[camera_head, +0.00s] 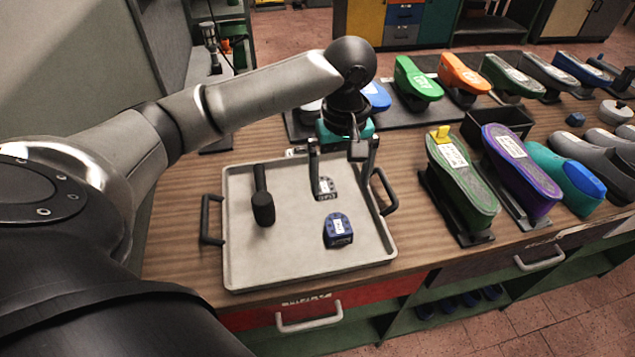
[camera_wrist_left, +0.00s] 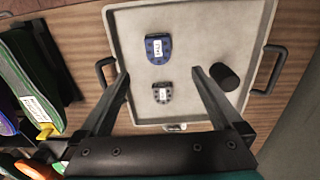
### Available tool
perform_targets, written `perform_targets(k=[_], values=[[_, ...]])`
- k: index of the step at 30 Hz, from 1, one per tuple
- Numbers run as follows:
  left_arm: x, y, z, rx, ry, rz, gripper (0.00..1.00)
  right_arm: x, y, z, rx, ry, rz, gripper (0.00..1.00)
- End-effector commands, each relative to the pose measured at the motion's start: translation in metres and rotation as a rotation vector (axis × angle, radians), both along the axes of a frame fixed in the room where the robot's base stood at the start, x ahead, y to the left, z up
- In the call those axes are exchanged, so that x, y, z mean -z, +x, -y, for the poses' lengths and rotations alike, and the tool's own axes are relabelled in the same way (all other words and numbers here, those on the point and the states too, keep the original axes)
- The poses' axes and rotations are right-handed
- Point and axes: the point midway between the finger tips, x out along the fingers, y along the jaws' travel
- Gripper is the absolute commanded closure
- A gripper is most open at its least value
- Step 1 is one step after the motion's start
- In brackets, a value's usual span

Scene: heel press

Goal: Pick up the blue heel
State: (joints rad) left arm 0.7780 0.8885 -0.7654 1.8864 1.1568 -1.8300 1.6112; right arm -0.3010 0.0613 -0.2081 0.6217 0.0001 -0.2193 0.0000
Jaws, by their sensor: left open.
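The blue heel (camera_head: 338,231) lies on the front middle of a grey tray (camera_head: 280,274), with a white label on top. It also shows in the left wrist view (camera_wrist_left: 158,50), just beyond the fingertips. A darker, near-black heel (camera_head: 326,188) with a white label lies behind it; in the wrist view this dark heel (camera_wrist_left: 162,93) sits between my fingers as seen from above. My left gripper (camera_head: 341,190) is open and empty, pointing down above the back of the tray. In the wrist view its fingertips (camera_wrist_left: 160,73) are apart, touching neither heel. My right gripper is not in view.
A black mallet (camera_head: 262,207) lies on the tray's left side. The tray has black side handles (camera_head: 210,220). Green (camera_head: 461,185) and purple (camera_head: 517,170) shoe forms stand to the right on the wooden bench, with several more behind. The tray's front right is clear.

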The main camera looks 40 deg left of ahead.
Motion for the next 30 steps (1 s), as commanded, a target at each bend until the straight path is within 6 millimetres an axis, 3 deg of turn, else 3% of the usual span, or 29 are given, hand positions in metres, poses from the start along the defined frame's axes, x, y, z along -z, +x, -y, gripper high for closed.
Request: perform_targets(k=[3, 9, 20, 30], values=[[0.026, -0.001, 0.000, 0.001, 0.002, -0.005, 0.00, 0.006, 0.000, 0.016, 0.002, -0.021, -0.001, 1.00], [0.068, -0.001, 0.000, 0.000, 0.001, -0.006, 0.00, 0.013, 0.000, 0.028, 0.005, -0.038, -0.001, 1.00], [0.101, 0.001, -0.002, 0.000, 0.001, -0.002, 0.00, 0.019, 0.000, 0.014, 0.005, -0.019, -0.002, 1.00], [0.144, 0.005, -0.006, 0.001, 0.001, -0.002, 0.00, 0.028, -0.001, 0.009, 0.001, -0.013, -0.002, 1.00]])
